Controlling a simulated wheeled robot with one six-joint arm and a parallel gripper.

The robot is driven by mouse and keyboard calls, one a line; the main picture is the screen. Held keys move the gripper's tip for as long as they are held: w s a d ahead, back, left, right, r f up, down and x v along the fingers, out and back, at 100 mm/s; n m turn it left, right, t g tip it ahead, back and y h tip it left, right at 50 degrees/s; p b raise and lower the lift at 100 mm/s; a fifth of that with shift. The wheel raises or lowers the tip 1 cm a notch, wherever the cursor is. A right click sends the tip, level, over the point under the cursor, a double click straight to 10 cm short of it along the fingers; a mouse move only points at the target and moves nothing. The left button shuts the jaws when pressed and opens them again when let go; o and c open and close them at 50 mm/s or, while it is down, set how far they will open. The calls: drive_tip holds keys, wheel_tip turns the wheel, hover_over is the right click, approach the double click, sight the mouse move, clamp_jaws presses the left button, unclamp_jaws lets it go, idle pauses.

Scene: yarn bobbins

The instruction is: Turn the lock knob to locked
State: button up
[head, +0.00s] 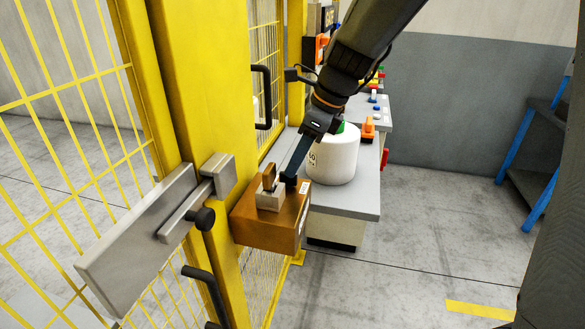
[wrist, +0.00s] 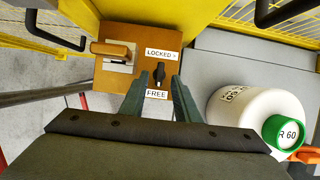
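The lock knob (wrist: 160,73) is small and black, on the orange-brown lock box (wrist: 112,77). In the wrist view its long side runs up and down the picture, with the FREE label (wrist: 157,94) just below it and the LOCKED label (wrist: 162,54) above. My gripper (wrist: 159,78) is open, one finger on each side of the knob in the picture. I cannot tell whether the fingers touch it. In the head view my gripper (head: 292,175) comes down at the right of the box top (head: 284,205), mostly hiding the knob.
An orange-brown handle on a metal plate (wrist: 118,63) stands left of the knob. A white bobbin (head: 335,155) with a green core stands on the grey table (head: 352,203), close right of my gripper. The yellow fence post (head: 190,80) and metal latch (head: 140,240) are left.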

sight(288, 179)
drive_tip(key=shift+x, duration=1.65)
clamp_jaws()
